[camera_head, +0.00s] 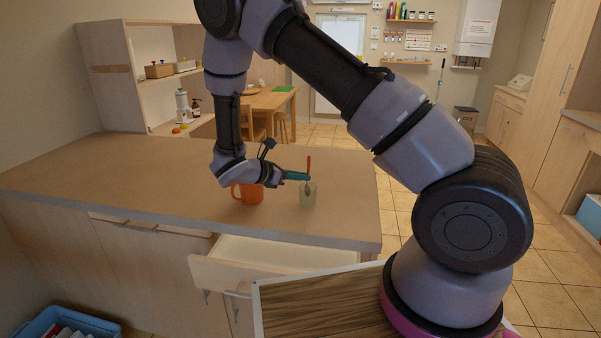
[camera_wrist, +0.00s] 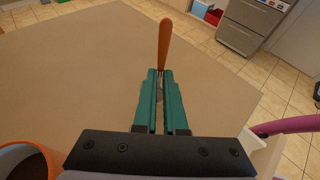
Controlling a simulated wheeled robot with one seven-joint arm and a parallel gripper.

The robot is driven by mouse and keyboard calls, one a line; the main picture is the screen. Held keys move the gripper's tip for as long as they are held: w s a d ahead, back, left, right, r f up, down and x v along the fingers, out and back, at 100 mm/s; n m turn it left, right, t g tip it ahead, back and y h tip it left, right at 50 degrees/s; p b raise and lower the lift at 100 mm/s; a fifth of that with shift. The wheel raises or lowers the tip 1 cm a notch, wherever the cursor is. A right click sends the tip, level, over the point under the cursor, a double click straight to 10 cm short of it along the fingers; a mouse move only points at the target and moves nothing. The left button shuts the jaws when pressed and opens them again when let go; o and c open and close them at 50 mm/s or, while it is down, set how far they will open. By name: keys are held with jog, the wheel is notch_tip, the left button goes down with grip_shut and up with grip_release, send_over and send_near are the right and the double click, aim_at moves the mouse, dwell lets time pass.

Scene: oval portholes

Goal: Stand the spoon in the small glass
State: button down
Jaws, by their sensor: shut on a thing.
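The spoon has an orange handle (camera_head: 308,166) that points up from my gripper (camera_head: 300,177). My gripper is shut on the spoon and holds it upright just over the small glass. The small glass (camera_head: 308,197) is pale and translucent and stands near the right end of the counter. The spoon's lower part is at or inside the glass mouth; I cannot tell how deep. In the wrist view the orange handle (camera_wrist: 164,45) rises beyond the teal fingers (camera_wrist: 158,95), and the glass is hidden.
An orange mug (camera_head: 249,194) stands on the counter (camera_head: 130,175) just left of the glass, and it shows at the lower left of the wrist view (camera_wrist: 25,160). An open drawer (camera_head: 270,254) juts out below the counter's front edge. The counter's left half is clear.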

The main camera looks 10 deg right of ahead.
jog(key=shift+f, duration=0.1)
jog(key=c, duration=0.9)
grip_release()
jog(key=v, duration=1)
jog(key=shift+a+r, duration=0.2)
jog(key=shift+a, duration=0.1)
jog(key=shift+s, duration=0.1)
